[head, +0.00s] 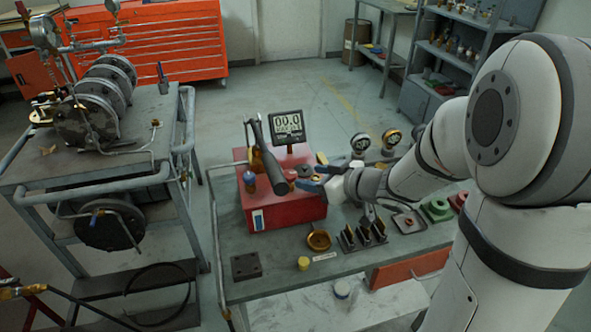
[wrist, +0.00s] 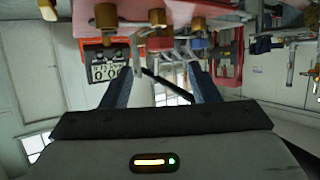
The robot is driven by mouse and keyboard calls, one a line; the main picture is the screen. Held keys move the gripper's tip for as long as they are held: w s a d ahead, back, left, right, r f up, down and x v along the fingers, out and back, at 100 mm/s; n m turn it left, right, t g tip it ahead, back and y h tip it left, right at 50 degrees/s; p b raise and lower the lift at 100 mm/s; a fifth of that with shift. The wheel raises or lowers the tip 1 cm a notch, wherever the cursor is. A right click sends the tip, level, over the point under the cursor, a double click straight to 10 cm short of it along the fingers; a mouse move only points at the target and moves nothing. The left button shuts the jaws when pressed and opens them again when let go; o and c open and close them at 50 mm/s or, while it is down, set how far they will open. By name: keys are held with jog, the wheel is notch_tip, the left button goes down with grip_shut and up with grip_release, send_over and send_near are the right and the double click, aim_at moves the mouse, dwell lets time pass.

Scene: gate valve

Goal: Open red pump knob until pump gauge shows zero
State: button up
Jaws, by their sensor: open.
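The pump is a red box (head: 285,212) on the workbench, with a long black handle (head: 267,155) leaning over it. A digital gauge (head: 287,125) stands behind the box, and its large digits look like 00.0. The gauge also shows upside down in the wrist view (wrist: 104,72). My gripper (head: 306,178) is over the right part of the red box, its blue fingers apart. In the wrist view the fingers (wrist: 160,82) are open, with no object clearly held between them. I cannot clearly pick out the red knob; fittings and my fingers crowd that area.
Two round dial gauges (head: 376,141) stand behind my wrist. A brass cup (head: 319,238), a yellow-topped piece (head: 304,263) and a dark plate (head: 245,266) lie at the bench's front. A cart with a flanged assembly (head: 95,105) stands left. Floor behind the bench is clear.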

aim_at(291, 173)
jog(key=x, duration=0.7)
jog(key=shift+b, duration=0.4)
jog(key=shift+c, duration=0.3)
